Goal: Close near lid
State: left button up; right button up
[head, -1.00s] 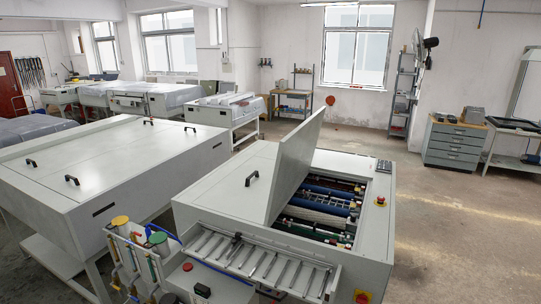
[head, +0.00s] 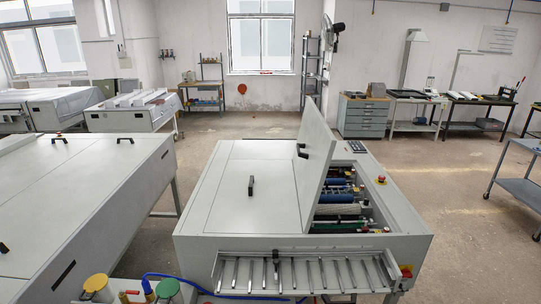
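The plate processor (head: 215,210) stands in front of me, slightly right of the middle. One lid (head: 317,160) is raised and stands steeply tilted, with a black handle (head: 302,151) on its left face. Right of it the opening shows blue, green and dark rollers (head: 338,198). The other lid (head: 247,211), left of the raised one, lies flat and shut, with a black handle (head: 251,186). Neither of my grippers is in view.
A rack of metal bars (head: 280,271) juts from the processor's front. A large grey machine (head: 80,200) stands close on the left. Buckets with yellow and green lids (head: 98,286) stand at lower left. Floor is open to the right, before a grey cart (head: 523,185).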

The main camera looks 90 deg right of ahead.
aim_at(316, 144)
jog(key=i, duration=0.6)
jog(key=z, duration=2.6)
